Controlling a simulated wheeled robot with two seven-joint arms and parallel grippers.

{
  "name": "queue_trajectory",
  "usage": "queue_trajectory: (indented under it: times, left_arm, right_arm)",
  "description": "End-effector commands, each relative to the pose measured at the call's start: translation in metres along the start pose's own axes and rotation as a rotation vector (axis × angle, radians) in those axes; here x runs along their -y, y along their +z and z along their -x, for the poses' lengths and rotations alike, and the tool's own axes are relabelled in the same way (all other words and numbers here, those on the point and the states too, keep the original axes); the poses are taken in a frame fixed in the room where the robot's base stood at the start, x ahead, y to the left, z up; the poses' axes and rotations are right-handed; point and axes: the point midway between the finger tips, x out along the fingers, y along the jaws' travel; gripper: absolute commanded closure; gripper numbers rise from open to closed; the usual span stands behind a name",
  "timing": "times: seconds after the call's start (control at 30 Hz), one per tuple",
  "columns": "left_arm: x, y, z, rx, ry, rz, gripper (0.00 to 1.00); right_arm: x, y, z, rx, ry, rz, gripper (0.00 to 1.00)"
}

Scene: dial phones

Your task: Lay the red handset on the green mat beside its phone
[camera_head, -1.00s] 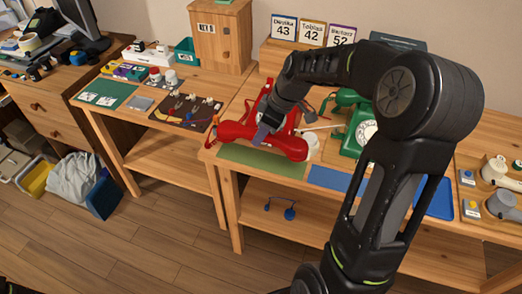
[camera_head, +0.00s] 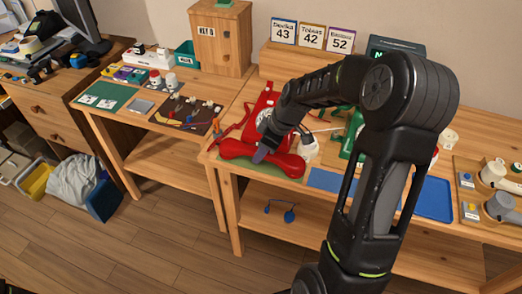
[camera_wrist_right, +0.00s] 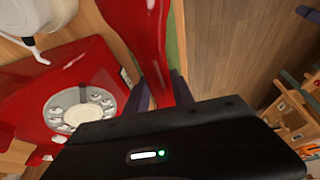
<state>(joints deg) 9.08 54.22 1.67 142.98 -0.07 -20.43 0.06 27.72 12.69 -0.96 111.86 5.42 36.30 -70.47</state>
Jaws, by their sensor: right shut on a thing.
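The red handset (camera_head: 289,164) lies across my right gripper (camera_head: 262,152), which is shut on its middle. It is over or on the green mat (camera_head: 262,171), whose front strip shows below it; I cannot tell whether they touch. In the right wrist view the handset (camera_wrist_right: 143,35) runs up from between my fingers (camera_wrist_right: 160,92), with a sliver of the mat (camera_wrist_right: 177,45) beside it. The red phone (camera_head: 267,101) stands behind, partly hidden by my arm. Its dial (camera_wrist_right: 82,108) shows in the wrist view. My left gripper is out of view.
A blue mat (camera_head: 328,180) lies right of the green one, and a green phone (camera_head: 352,130) is mostly hidden by my right arm. A white object (camera_head: 309,148) stands close to the handset's right end. The table's front edge is just before the mats.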

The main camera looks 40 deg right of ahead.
Motion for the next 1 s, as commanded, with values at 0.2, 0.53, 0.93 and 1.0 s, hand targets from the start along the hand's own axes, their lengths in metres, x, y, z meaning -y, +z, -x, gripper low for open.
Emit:
queue_trajectory:
  times: [0.2, 0.53, 0.93, 1.0]
  left_arm:
    - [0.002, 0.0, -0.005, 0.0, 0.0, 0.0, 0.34]
    - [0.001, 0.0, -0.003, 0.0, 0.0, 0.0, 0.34]
    - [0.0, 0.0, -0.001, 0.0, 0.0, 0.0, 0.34]
    - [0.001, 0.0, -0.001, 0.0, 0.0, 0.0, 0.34]
  right_arm:
    - [0.0, 0.001, -0.004, -0.001, 0.001, 0.0, 1.0]
    - [0.0, 0.001, -0.002, 0.0, 0.0, 0.0, 0.49]
    - [-0.001, -0.001, 0.009, -0.002, 0.003, 0.0, 0.49]
    - [-0.001, -0.001, 0.018, -0.002, 0.003, 0.0, 0.49]
